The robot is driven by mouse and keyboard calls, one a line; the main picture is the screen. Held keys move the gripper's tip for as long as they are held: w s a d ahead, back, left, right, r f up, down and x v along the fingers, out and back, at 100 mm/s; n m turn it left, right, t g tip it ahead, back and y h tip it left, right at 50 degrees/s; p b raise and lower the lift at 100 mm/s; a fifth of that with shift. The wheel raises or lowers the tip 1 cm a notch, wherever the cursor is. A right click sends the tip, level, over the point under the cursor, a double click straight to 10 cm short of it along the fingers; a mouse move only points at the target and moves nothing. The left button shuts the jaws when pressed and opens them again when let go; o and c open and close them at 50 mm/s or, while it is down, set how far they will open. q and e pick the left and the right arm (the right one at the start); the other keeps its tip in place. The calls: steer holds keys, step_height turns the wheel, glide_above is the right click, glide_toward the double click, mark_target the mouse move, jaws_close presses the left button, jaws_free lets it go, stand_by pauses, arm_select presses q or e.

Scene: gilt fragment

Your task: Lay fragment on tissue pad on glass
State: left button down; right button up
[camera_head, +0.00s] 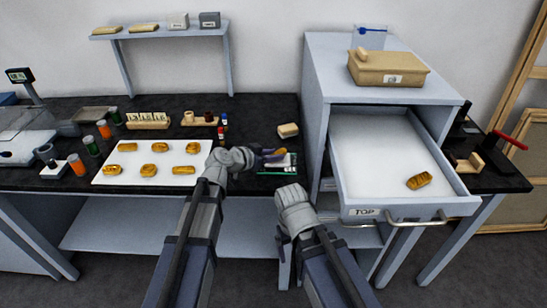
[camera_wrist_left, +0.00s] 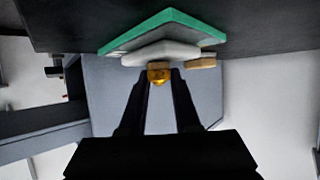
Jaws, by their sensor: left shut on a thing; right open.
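My left gripper (camera_head: 270,155) is shut on a golden-brown fragment (camera_head: 280,152). The fragment also shows between the fingertips in the left wrist view (camera_wrist_left: 159,77). It is at the white tissue pad (camera_head: 289,161), which lies on a green-edged glass plate (camera_head: 268,171) on the dark bench. The pad (camera_wrist_left: 160,52) and glass (camera_wrist_left: 150,22) lie just beyond the fingertips in the wrist view. I cannot tell whether the fragment touches the pad. My right gripper (camera_head: 281,237) is open, low in front of the bench; its fingers are barely visible.
Several fragments lie on a white board (camera_head: 108,178) at left. An open drawer (camera_head: 372,186) at right holds another fragment (camera_head: 419,181). A tan block (camera_head: 288,130) lies behind the glass. A cardboard box (camera_head: 388,68) stands on the cabinet. Small bottles (camera_head: 222,128) stand behind my left arm.

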arm_select(q)
steer(key=shift+f, duration=0.1)
steer(key=shift+f, duration=0.15)
steer(key=c, duration=0.6)
jaws_free()
steer(key=shift+r, duration=0.3)
steer(key=p+v, duration=0.5)
steer(key=v, duration=0.7)
steer(key=shift+f, duration=0.1)
